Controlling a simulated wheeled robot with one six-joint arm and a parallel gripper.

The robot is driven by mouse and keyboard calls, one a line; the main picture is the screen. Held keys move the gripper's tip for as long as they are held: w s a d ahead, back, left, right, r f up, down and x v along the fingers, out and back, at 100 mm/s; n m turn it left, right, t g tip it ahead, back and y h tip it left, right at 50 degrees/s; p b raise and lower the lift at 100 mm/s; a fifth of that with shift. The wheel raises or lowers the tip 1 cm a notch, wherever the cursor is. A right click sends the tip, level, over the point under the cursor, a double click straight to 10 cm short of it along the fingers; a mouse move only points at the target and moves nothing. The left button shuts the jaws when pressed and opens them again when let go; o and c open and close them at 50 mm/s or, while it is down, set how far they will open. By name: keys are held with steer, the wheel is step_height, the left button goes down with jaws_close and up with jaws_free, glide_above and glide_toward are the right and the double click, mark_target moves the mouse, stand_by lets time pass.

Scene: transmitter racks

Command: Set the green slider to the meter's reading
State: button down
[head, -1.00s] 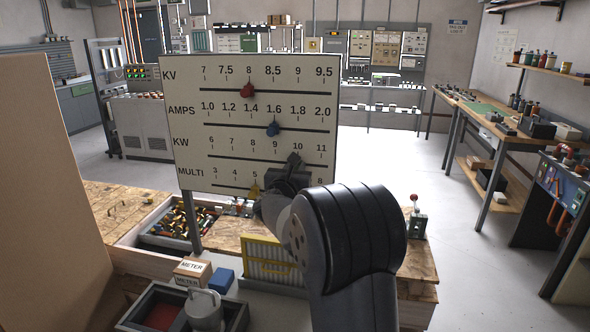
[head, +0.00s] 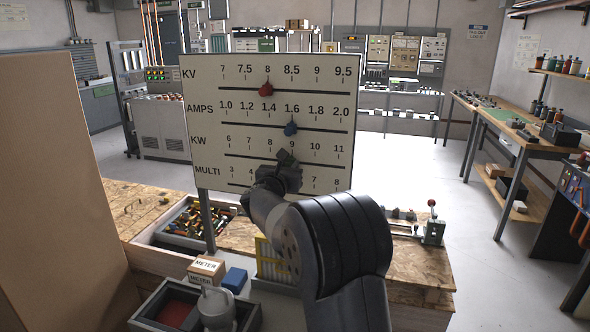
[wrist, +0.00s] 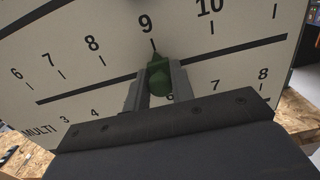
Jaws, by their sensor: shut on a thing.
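The white scale board (head: 205,130) stands upright in front of me with rows KV, AMPS, KW and MULTI. My gripper (head: 287,160) is at the KW row in the head view. In the wrist view my gripper (wrist: 157,88) is shut on the green slider (wrist: 158,78), one finger on each side. The slider's tip lies at about the 9 tick of the KW scale. The red slider (head: 265,89) is near 8 on KV, and the blue slider (head: 290,128) near 1.6 on AMPS.
A tan panel (head: 60,180) stands close at the left. Below the board are a bin of coloured parts (head: 165,238), a blue block (head: 234,279) and a yellow rack (head: 268,262). A red-knobbed lever (head: 433,230) stands at the bench's right end.

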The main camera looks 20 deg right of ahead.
steer(key=c, duration=1.3)
jaws_free()
steer(key=b+v, duration=0.3)
steer(key=v, duration=0.8)
steer(key=shift+w+d, duration=0.1)
steer(key=shift+w, duration=0.1)
